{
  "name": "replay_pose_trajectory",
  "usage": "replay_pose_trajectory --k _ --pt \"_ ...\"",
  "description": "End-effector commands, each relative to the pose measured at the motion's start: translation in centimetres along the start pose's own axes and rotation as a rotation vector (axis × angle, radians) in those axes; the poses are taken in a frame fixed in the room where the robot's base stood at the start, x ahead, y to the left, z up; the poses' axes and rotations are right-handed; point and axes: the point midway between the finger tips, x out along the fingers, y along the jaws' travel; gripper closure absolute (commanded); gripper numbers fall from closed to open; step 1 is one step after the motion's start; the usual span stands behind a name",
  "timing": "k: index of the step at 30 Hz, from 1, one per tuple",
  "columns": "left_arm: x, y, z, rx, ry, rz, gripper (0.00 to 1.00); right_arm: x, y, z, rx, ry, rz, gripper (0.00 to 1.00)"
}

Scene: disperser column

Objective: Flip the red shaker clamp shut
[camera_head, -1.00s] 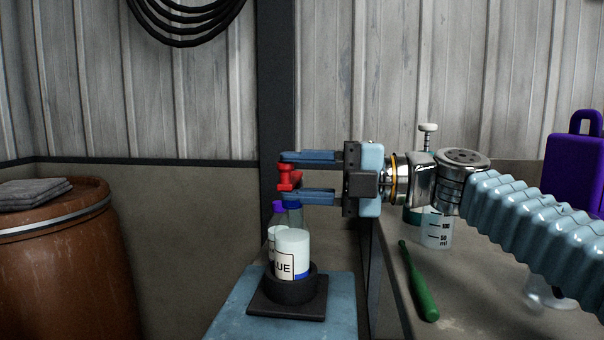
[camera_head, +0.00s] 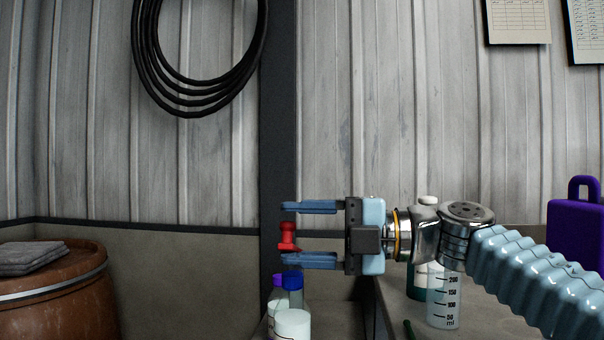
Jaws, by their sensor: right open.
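The red shaker clamp (camera_head: 287,237) shows in the head view, above and behind the bottles. It has a rounded knob on top and a wider red part below. My right gripper (camera_head: 296,234) points left, with its blue fingers one above the other and spread open. The clamp stands in the gap near the fingertips. Clear space shows between its knob and the upper finger. Its lower part is close to the lower finger, and I cannot tell whether they touch. My left gripper is not in view.
A graduated beaker (camera_head: 444,300) and a purple case (camera_head: 576,235) are on the right. A brown barrel (camera_head: 55,300) with folded cloth (camera_head: 32,257) stands left. Black cable loops hang on the wall.

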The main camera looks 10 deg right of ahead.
Motion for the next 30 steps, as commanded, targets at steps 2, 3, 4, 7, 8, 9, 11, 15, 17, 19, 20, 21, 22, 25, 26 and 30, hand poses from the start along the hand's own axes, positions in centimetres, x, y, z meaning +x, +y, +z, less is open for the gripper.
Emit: replay_pose_trajectory --k 2,3,4,7,8,9,11,15,17,19,20,21,22,25,26,30 --pt "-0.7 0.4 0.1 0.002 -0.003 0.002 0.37 -0.3 2.2 -1.9 -0.006 0.003 0.005 0.39" --pt "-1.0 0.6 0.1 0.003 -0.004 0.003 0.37 -0.4 3.2 -2.7 -0.008 0.004 0.005 0.39" --pt "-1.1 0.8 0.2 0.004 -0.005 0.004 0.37 -0.5 3.8 -3.2 -0.007 0.004 0.005 0.39" --pt "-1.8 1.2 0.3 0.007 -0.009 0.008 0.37 -0.7 5.9 -5.1 -0.007 0.002 0.004 0.39" --pt "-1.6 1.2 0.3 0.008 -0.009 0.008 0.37 -0.8 5.8 -6.0 -0.005 0.003 0.004 0.39" --pt "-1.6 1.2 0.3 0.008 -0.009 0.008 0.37 -1.0 6.2 -7.1 -0.006 0.003 0.004 0.39" --pt "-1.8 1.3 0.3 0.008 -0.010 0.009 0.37 -1.2 6.8 -8.5 -0.006 0.003 0.004 0.39" --pt "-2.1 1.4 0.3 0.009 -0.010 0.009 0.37 -1.5 7.8 -11.3 -0.004 0.003 0.003 0.39" --pt "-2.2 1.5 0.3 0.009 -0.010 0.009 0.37 -1.6 8.1 -12.1 -0.003 0.001 0.002 0.39" --pt "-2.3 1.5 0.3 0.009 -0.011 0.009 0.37 -1.7 8.4 -12.9 -0.004 0.001 0.003 0.39" --pt "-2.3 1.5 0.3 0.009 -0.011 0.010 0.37 -1.7 8.5 -13.1 -0.003 0.001 0.003 0.39" --pt "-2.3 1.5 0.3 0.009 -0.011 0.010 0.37 -1.7 8.5 -13.4 -0.002 0.002 0.002 0.39" --pt "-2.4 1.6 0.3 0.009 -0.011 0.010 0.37 -1.7 8.6 -13.5 -0.001 0.002 0.002 0.39" --pt "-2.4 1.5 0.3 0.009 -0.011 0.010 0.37 -1.7 8.6 -13.8 -0.001 0.002 0.002 0.39" --pt "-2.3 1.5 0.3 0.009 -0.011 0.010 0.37 -1.7 8.6 -13.8 -0.001 0.002 0.002 0.39" --pt "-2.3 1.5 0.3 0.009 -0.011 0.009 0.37 -1.7 8.6 -13.8 -0.001 0.002 0.002 0.39"
